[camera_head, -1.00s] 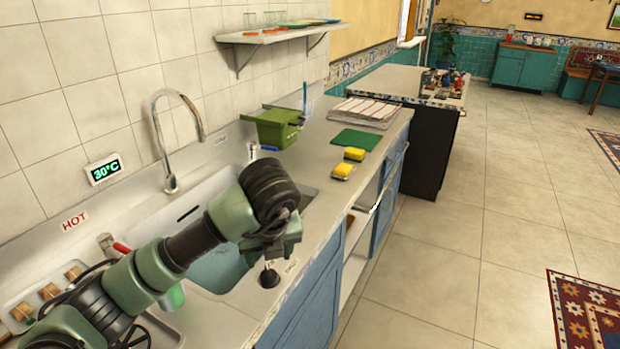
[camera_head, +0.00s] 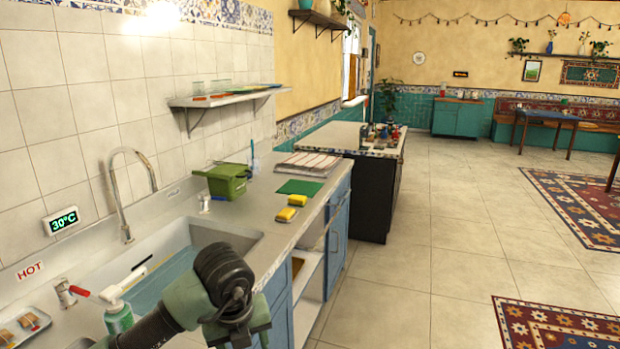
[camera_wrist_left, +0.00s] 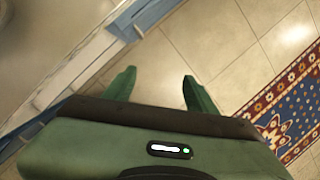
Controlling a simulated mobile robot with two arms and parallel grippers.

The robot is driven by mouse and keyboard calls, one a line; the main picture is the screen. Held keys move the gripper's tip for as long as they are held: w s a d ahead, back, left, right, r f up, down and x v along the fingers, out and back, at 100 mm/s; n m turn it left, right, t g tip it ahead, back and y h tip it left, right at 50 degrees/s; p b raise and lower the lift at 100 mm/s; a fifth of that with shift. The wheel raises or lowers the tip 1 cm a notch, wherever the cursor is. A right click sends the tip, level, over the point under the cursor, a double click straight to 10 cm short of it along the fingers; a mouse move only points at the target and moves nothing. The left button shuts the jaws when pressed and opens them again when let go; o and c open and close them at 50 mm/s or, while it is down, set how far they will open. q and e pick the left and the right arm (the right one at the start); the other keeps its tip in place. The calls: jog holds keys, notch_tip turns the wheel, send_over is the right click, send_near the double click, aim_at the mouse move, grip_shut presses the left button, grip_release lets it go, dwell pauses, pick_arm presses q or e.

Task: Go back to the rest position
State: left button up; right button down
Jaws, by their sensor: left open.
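My left arm comes in at the bottom of the head view, with my left gripper (camera_head: 238,335) low in front of the counter edge. In the left wrist view my left gripper (camera_wrist_left: 160,88) has its two green fingers spread apart with nothing between them. Tiled floor and part of a patterned rug show beyond the fingers. My right gripper is in neither view.
The sink (camera_head: 190,238) and counter (camera_head: 262,208) lie along the left wall, with a green bin (camera_head: 226,181), yellow sponges (camera_head: 291,207) and a soap bottle (camera_head: 118,316). An open cabinet shelf (camera_head: 308,268) is under the counter. The tiled floor (camera_head: 400,280) at right is clear.

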pick_arm(q)
jog(key=s+d+f+n+g+h, duration=0.35)
jog(key=d+f+h, duration=0.75)
jog(key=d+h, duration=0.4)
jog(key=a+f+n+t+y, duration=0.2)
jog(key=a+f+n+t, duration=0.2)
jog(key=f+n, duration=0.3)
jog(key=a+f+n+t+y, duration=0.3)
jog(key=a+f+n+t, duration=0.15)
jog(key=f, duration=0.35)
jog(key=a+f+n+t+y, duration=0.2)
jog(key=a+f+n+t, duration=0.2)
jog(key=f+n, duration=0.3)
jog(key=s+a+f+n+g+y, duration=0.25)
jog(key=s+a+f, duration=0.25)
jog(key=s+f, duration=0.35)
jog(key=s+a+f+n+g+y, duration=0.1)
jog(key=s+a+f+n+y, duration=0.15)
jog(key=s+a+f, duration=0.4)
jog(key=s+a+f+n+g+y, duration=0.1)
jog(key=s+f+g, duration=0.2)
jog(key=s, duration=1.1)
jog(key=s+a+f+n+g+y, duration=0.1)
jog(key=s+f+g, duration=0.3)
jog(key=s+f, duration=0.5)
jog(key=s+y, duration=0.1)
jog(key=s, duration=0.4)
jog(key=shift+s, duration=0.15)
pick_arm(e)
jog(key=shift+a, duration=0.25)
